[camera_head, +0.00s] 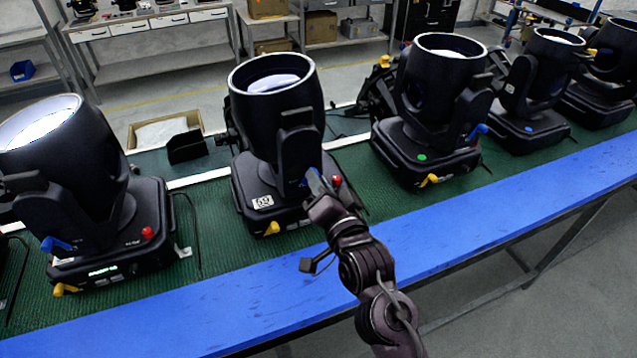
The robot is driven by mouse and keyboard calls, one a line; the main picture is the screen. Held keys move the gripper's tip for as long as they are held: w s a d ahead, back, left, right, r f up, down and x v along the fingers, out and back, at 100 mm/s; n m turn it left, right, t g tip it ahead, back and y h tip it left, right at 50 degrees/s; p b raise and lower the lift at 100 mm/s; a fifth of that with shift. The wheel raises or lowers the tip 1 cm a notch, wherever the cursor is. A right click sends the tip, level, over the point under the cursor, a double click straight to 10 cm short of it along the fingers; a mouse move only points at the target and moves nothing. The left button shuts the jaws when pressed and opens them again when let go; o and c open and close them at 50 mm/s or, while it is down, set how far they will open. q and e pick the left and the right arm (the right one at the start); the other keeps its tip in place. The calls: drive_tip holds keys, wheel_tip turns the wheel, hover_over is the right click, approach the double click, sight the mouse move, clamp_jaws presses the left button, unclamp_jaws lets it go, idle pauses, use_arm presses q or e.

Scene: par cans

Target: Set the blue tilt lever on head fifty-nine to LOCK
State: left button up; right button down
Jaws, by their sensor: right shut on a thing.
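A black moving head (275,130) stands on the green mat, second from the left, its barrel pointing up. Its base has a white label (263,202), too small to read surely. A blue tilt lever (308,177) sits low on the right side of its yoke. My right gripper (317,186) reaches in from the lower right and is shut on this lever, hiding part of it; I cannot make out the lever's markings. A red knob (337,181) is just right of the fingers, and a yellow lever (272,229) is on the base's front edge. My left gripper is not in view.
Similar heads stand on both sides: one at left (75,180), one at right (440,100), others beyond. The blue front edge (430,255) of the bench is clear.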

drive_tip(key=c, duration=1.4)
unclamp_jaws()
drive_tip(key=b+v, duration=0.3)
drive_tip(key=v, duration=0.5)
